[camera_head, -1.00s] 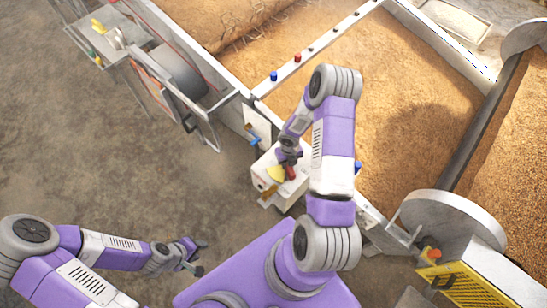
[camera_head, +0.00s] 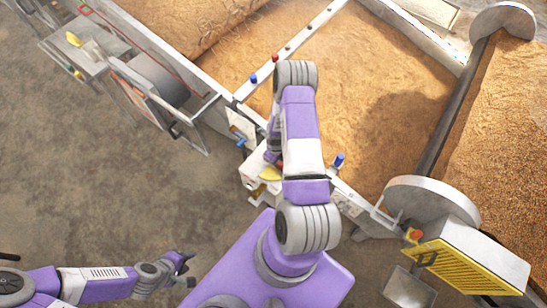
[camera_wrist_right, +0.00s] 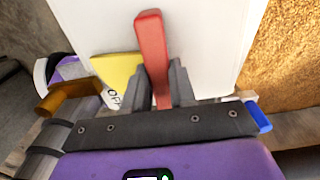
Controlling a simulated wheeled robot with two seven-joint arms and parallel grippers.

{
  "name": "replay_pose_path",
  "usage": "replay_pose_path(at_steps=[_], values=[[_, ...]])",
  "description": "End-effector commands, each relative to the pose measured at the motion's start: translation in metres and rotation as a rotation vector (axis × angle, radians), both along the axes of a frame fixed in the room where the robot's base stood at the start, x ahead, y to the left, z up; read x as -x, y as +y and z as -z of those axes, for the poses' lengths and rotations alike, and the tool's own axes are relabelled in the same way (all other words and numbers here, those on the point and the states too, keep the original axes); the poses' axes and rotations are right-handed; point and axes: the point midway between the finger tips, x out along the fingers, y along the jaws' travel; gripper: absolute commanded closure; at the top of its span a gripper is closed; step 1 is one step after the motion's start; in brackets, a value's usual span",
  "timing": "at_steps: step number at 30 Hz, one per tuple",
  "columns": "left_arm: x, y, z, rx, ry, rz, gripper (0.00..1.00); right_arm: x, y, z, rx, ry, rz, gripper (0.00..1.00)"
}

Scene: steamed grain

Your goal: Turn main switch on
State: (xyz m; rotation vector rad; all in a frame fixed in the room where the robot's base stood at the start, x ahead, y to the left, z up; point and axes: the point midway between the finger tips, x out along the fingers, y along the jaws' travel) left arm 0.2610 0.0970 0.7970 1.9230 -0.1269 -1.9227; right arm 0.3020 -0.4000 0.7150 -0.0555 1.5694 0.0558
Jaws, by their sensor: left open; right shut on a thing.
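The main switch is a white box (camera_head: 252,184), and its white face (camera_wrist_right: 215,40) fills the top of the right wrist view. A red lever (camera_wrist_right: 152,45) stands nearly upright in front of it, leaning slightly left. A yellow plate (camera_wrist_right: 113,72) is beside the lever, with the letters OFF near its lower edge. My right gripper (camera_wrist_right: 163,80) is shut on the red lever, one finger on each side. In the head view my right arm hides most of the lever and the gripper. My left gripper (camera_head: 190,268) is open and empty, low over the floor, away from the box.
Grain beds (camera_head: 350,110) lie behind a metal rail (camera_head: 290,48) with coloured knobs. A blue knob (camera_head: 338,160) is right of my right arm. A yellow-fronted machine (camera_head: 470,268) with a red button stands at the right.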

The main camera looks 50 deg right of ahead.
Motion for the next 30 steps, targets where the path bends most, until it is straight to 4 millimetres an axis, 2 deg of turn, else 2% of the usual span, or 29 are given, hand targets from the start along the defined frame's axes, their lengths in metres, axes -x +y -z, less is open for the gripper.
replay_pose_path(at_steps=[9,10,15,23,26,30], values=[[0.000,0.000,0.000,0.000,0.000,0.000,0.57,0.001,0.002,0.001,-0.003,0.003,-0.015,1.00],[0.000,0.000,0.000,0.000,0.000,0.000,0.57,0.001,0.002,0.001,-0.003,0.003,-0.015,0.71],[0.000,0.000,0.000,0.000,0.000,0.000,0.57,0.001,0.001,0.001,-0.001,0.002,-0.011,0.49],[0.000,0.000,-0.001,0.000,0.000,0.000,0.57,0.000,0.000,-0.001,0.000,0.001,-0.008,0.49],[0.000,0.000,-0.006,0.000,0.000,0.000,0.57,0.000,0.000,-0.010,0.001,0.000,-0.008,0.49],[0.000,0.000,-0.020,0.000,0.000,0.000,0.57,0.000,0.000,-0.034,0.000,-0.001,-0.007,0.49]])
